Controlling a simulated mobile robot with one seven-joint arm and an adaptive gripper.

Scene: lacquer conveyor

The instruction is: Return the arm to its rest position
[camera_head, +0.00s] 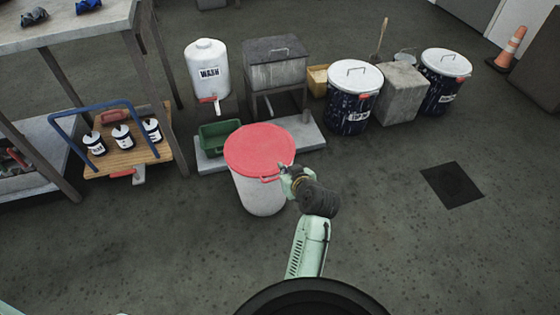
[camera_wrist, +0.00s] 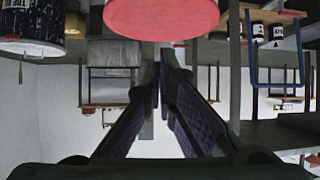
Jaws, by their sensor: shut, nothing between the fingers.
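My arm reaches out from the bottom of the head view to my gripper (camera_head: 290,180), beside the front right edge of a white bin with a red lid (camera_head: 258,150). I cannot tell whether the gripper touches the lid or its handle. In the wrist view, which is upside down, my gripper (camera_wrist: 161,62) has its two dark fingers shut with nothing between them. The red lid (camera_wrist: 160,16) shows beyond the fingertips.
A white wash tank (camera_head: 206,70), a grey lidded box (camera_head: 275,65) and a green crate (camera_head: 219,138) stand behind the bin. A dark drum (camera_head: 352,105) is right of them. A cart (camera_head: 120,155) with small cans stands left.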

